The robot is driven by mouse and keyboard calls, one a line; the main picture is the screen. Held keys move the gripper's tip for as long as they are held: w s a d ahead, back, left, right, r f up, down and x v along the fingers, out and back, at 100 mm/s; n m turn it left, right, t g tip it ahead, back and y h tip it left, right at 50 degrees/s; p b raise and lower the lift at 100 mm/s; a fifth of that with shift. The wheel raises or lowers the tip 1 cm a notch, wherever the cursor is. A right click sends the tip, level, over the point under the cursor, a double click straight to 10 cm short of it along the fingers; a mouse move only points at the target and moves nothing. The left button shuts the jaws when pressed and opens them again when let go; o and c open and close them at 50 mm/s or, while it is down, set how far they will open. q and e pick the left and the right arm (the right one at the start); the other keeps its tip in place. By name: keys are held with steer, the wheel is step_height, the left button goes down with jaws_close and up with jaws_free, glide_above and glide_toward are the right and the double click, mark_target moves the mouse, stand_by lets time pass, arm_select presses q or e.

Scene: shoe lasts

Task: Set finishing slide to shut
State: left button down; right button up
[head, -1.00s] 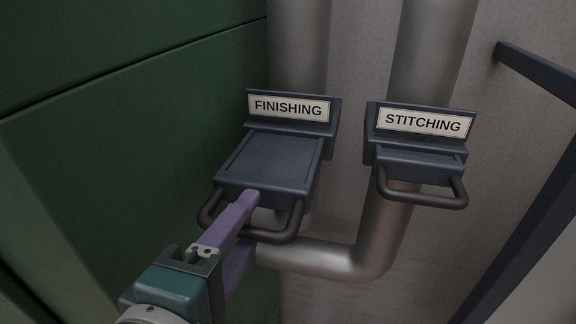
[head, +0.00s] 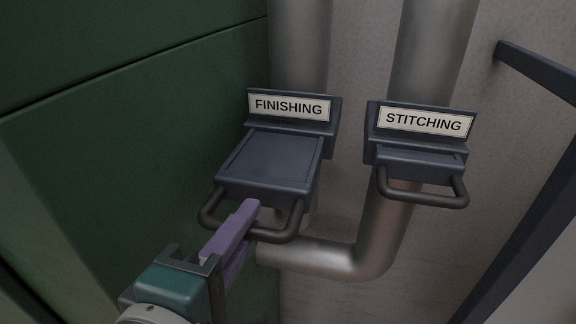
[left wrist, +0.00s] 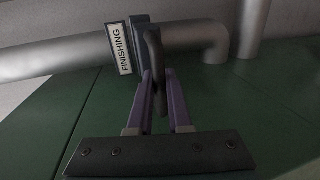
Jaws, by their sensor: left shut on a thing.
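The finishing slide (head: 268,162) is a dark blue-grey plate under the FINISHING label (head: 289,107). It sticks well out from its housing toward me. Its dark bar handle (head: 276,235) is at the front. My left gripper (head: 246,216) has purple fingers and is at the middle of this handle. In the left wrist view the handle (left wrist: 153,55) runs between the two fingers (left wrist: 158,95), and the gripper is shut on it. The label also shows there (left wrist: 118,48). Part of the handle is hidden behind the fingers in the head view. My right gripper is not in view.
The stitching slide (head: 421,163) sits to the right, nearly flush in its housing, with its own handle (head: 425,199). Metal pipes (head: 330,254) run behind and below. A green panel (head: 130,130) stands close on the left. A dark bar (head: 535,75) is at the right.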

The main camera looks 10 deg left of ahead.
mark_target(270, 176)
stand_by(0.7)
arm_select(q)
steer(key=x, duration=0.3)
steer(key=r+p+x, duration=0.1)
steer(key=x, duration=0.1)
steer(key=p+x, duration=0.1)
steer(key=x, duration=0.2)
steer(key=shift+w+r, duration=0.35)
steer(key=shift+w, duration=0.4)
steer(key=c, duration=0.8)
jaws_free()
steer(key=shift+w, duration=0.1)
steer(key=shift+c, duration=0.2)
steer(key=v, duration=1)
